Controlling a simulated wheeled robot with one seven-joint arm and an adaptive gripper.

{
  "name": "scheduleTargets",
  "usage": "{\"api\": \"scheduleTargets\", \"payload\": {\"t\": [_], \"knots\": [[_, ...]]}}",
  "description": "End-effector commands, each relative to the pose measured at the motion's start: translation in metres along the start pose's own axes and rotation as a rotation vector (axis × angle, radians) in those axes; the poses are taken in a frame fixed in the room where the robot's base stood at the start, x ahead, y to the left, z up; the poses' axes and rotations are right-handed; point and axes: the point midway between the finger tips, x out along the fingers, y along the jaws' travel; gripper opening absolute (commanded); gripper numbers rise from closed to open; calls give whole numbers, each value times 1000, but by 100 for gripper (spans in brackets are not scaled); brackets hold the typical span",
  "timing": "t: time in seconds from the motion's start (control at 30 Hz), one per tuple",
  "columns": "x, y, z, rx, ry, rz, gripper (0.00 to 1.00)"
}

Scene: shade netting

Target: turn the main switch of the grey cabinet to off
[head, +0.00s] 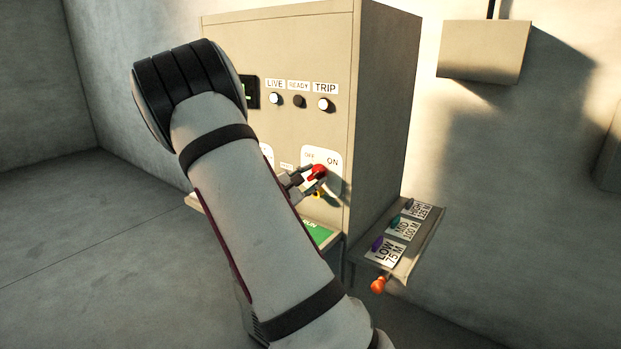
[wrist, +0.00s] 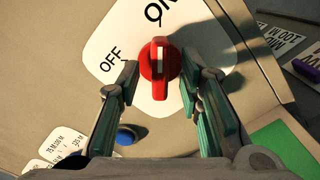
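The grey cabinet (head: 280,40) stands at centre with its front facing me. Its main switch is a red rotary knob (head: 318,171) on a white plate marked OFF and ON. In the wrist view the red knob (wrist: 160,70) has its white mark pointing up, close to the ON label (wrist: 160,10); the OFF label (wrist: 111,60) is to the left. My gripper (wrist: 158,80) is open, with one finger on each side of the knob. Gaps show between fingers and knob. In the head view my gripper (head: 304,184) is at the switch, its fingers partly hidden by my arm.
Lamps LIVE (head: 274,98), READY (head: 299,101) and TRIP (head: 323,104) sit above. A blue button (wrist: 130,133) lies near the left finger. A wall box (head: 484,50) hangs right.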

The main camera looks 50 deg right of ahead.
Motion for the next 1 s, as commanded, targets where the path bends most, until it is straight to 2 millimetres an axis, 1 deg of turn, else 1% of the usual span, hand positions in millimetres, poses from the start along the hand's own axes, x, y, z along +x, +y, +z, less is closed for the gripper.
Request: {"api": "scheduleTargets", "payload": {"t": [0.03, 0.07, 0.1, 0.2, 0.47, 0.63, 0.87, 1.0], "knots": [[0, 0, 0, 0, 0, 0, 33], [0, 0, 0, 0, 0, 0, 29], [0, 0, 0, 0, 0, 0, 20], [0, 0, 0, 0, 0, 0, 0], [0, 0, 0, -6, 0, -1, 0], [-1, 0, 1, -43, 0, -1, 0], [-1, 0, 2, -178, 0, 0, 0], [-1, 0, 2, -300, 1, 0, 0]]}}
